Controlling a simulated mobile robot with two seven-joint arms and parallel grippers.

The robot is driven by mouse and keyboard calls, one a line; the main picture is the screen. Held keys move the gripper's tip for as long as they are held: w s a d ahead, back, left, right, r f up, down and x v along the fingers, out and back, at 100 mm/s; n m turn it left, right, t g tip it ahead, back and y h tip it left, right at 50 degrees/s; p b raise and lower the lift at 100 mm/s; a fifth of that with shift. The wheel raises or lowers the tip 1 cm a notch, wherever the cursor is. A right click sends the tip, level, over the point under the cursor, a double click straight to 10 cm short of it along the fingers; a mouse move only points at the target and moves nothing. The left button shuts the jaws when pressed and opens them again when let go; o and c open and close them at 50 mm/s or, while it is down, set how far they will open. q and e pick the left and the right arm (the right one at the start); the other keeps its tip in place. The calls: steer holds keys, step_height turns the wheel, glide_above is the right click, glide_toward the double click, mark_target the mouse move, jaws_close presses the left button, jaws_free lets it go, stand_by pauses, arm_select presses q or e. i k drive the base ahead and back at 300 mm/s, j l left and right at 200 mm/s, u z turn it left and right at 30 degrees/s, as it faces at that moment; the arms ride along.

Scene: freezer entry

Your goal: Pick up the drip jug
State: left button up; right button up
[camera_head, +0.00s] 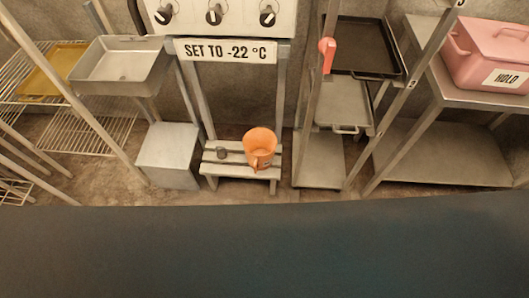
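The drip jug looks to be the orange jug (260,144) standing upright on a low grey step stool (240,171), near its right end. Its open top faces up and a handle or spout shows on the near side. Neither of my grippers shows in the head view.
A control panel with several knobs (214,14) and a "SET TO -22 °C" sign (225,51) is above the stool. A grey box (168,157) stands left, a metal trolley (344,104) right. A pink "HOLD" box (487,52) rests on the right table. A dark surface (265,250) fills the foreground.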

mark_target(260, 144)
steer(key=l+u, duration=0.2)
steer(key=l, duration=0.4)
steer(key=i+l+u, duration=0.2)
steer(key=l, duration=0.45)
steer(key=k+l+u, duration=0.25)
steer(key=l, duration=0.3)
steer(key=l+u, duration=0.2)
steer(key=l, duration=0.45)
steer(key=k+l+u, duration=0.2)
steer(key=l, duration=0.4)
steer(key=i, duration=0.1)
